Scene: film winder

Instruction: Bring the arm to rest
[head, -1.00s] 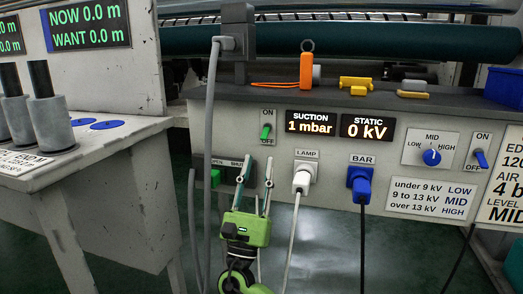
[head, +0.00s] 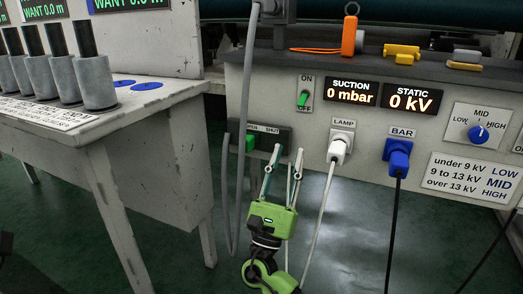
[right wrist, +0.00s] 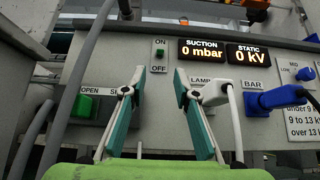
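My right gripper (head: 284,160) is open and empty, with its two fingers pointing up in front of the control panel (head: 330,105). It hangs below the green ON/OFF switch (head: 303,98) and left of the white LAMP plug (head: 341,142). The right wrist view shows the fingertips (right wrist: 154,82) apart, with bare panel between them and the green switch (right wrist: 158,56) above. The left finger partly covers the OPEN/SHUT plate with its green button (head: 250,143). The suction display (head: 351,92) reads 0 mbar. My left gripper is not in view.
A white bench (head: 150,112) with several grey cylinders stands at left. A grey cable (head: 246,90) hangs close to my right gripper's left side. White and black (head: 394,240) cords run down from the plugs.

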